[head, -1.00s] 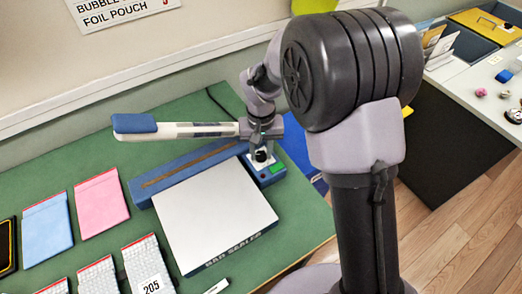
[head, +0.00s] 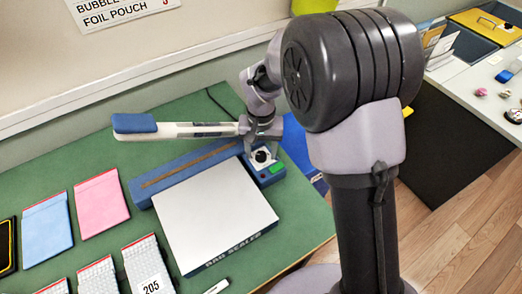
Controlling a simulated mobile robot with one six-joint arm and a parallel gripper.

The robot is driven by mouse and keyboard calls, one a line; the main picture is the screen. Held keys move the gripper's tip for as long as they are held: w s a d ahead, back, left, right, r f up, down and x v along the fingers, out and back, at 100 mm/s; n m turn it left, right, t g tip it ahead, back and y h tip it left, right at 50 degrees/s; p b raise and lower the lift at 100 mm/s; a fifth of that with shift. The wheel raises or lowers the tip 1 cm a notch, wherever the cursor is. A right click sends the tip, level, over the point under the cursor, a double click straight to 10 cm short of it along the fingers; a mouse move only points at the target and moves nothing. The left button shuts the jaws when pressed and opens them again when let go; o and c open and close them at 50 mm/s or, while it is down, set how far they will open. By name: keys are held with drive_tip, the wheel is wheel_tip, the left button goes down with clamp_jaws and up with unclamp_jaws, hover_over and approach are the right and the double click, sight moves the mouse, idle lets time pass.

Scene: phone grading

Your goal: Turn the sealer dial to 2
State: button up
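The bag sealer (head: 215,215) sits on the green table, with a white plate in front and a blue body behind. Its white sealing arm with a blue handle (head: 136,123) is raised, reaching left. The black sealer dial (head: 261,156) is on a light face at the right end of the blue body, beside a green button or display (head: 277,169). The dial's setting is too small to read. My gripper (head: 258,144) is just above the dial, pointing down. Its fingers are small and partly merged with the dial, so their opening and any contact are unclear.
A pink pouch (head: 101,202) and a blue pouch (head: 46,230) lie left of the sealer. Several bubble pouches (head: 100,276) lie at the front, one marked 205. A small white tool (head: 217,286) lies near the sealer's front.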

sight(261, 154)
wheel_tip(261, 154, up, 17)
drive_tip(key=p, duration=0.6)
drive_tip(key=shift+r, duration=0.2)
drive_tip(key=s+d+r+m+t+y+b, duration=0.1)
drive_tip(key=s+d+r+t+b, duration=0.1)
drive_tip(key=s+d+r, duration=0.3)
drive_tip(key=s+d+m+t+b, duration=0.1)
drive_tip(key=s+d+t, duration=0.1)
drive_tip(key=s, duration=0.6)
drive_tip(key=s+d+m+t+y+b, duration=0.1)
drive_tip(key=s+d+m+b, duration=0.1)
drive_tip(key=s+d, duration=0.3)
drive_tip(key=s, duration=0.3)
drive_tip(key=shift+s+f+t, duration=0.2)
drive_tip(key=shift+f+t, duration=0.05)
drive_tip(key=shift+t, duration=0.15)
